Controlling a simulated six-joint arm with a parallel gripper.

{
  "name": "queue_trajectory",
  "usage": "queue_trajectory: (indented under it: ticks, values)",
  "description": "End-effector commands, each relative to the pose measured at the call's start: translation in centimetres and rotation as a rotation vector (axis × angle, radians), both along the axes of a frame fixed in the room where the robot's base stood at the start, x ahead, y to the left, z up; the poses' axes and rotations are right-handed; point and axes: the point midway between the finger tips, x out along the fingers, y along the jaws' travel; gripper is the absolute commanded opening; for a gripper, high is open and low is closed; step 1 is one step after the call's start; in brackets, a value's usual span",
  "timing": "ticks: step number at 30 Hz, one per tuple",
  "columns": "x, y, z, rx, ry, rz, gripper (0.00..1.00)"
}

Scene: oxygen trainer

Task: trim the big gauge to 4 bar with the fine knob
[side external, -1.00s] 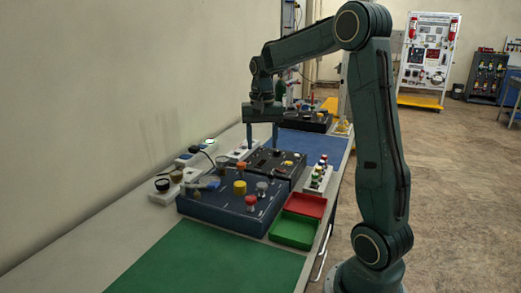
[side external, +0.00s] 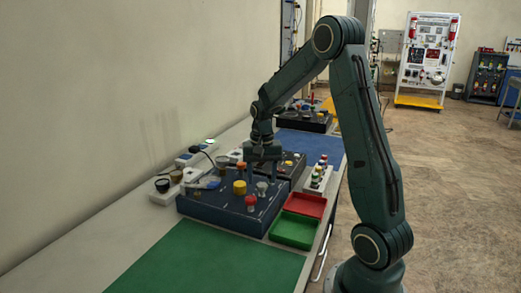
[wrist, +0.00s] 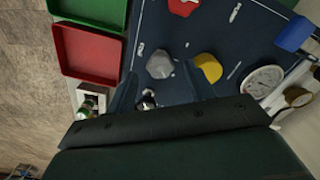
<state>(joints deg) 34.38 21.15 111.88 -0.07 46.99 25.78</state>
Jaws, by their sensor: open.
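The navy panel (side external: 215,207) carries a yellow knob (side external: 240,188), a grey knob (side external: 262,188), a red knob (side external: 251,202) and a blue handle (side external: 208,183). The labels are too small to show which knob is the fine one. In the wrist view a large white-faced gauge (wrist: 265,80) sits beside the yellow knob (wrist: 208,68); its reading is illegible. My gripper (side external: 263,175) is open, fingers pointing down, behind the yellow and grey knobs. In the wrist view the grey knob (wrist: 160,65) lies just beyond the fingers, with nothing visibly held.
Red (side external: 304,205) and green (side external: 292,231) trays stand right of the navy panel. A black panel (side external: 292,158) lies behind it, partly hidden by my gripper. A white block with coloured buttons (side external: 318,178) stands to the right. The green mat (side external: 205,262) is clear.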

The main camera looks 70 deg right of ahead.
Motion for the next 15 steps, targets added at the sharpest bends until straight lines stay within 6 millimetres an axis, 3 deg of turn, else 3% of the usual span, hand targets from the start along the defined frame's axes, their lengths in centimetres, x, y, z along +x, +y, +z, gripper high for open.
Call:
queue_trajectory:
  ticks: [6, 15]
  values:
    - [0.0, 0.0, -1.8, 0.000, 0.001, 0.000, 0.53]
    - [0.0, 0.0, -2.2, 0.000, 0.000, 0.000, 0.53]
